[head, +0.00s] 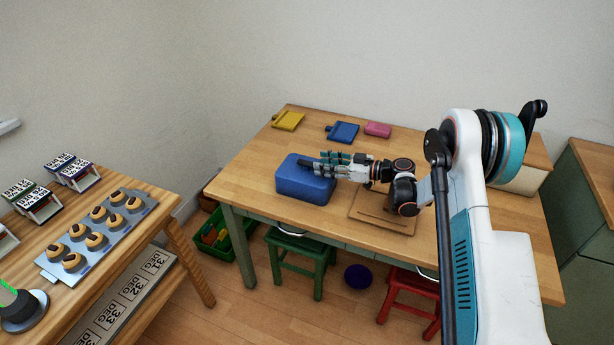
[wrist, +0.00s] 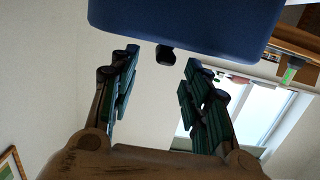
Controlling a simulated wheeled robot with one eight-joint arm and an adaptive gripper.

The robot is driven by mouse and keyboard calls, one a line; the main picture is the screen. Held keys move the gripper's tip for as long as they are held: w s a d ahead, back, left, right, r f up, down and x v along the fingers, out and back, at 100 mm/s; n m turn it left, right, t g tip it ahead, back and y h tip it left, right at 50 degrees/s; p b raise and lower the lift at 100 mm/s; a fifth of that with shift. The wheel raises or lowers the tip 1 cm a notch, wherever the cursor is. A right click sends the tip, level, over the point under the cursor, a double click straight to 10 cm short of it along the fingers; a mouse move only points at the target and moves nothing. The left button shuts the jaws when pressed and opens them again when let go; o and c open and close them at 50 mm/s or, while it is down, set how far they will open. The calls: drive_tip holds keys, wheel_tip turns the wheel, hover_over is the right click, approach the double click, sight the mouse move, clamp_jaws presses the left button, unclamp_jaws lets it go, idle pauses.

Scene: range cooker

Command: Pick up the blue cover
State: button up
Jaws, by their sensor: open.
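A blue box-shaped cover (head: 300,185) with rounded edges sits near the left front of the wooden table. In the wrist view the blue cover (wrist: 185,22) fills the top of the picture, and a small dark knob-like part (wrist: 165,54) shows at its edge, between the finger ends. My gripper (head: 322,161) reaches in from the right, with its fingers at the cover's upper right side. In the wrist view my gripper (wrist: 159,62) has its two fingers wide apart with nothing held between them. I cannot tell whether a finger touches the cover.
A brown board (head: 384,212) lies right of the cover, partly under my arm. A yellow piece (head: 288,120), a flat blue piece (head: 342,132) and a pink block (head: 377,129) lie along the back. A side table (head: 175,190) at left holds a tray. Table space left of the cover is clear.

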sight(307, 175)
drive_tip(key=x, duration=0.1)
drive_tip(key=b+x, duration=0.1)
drive_tip(key=x, duration=0.2)
drive_tip(key=shift+s+a+f, duration=0.15)
drive_tip(key=shift+s+f, duration=0.1)
drive_tip(key=shift+f, duration=0.1)
drive_tip(key=shift+r, duration=0.1)
clamp_jaws()
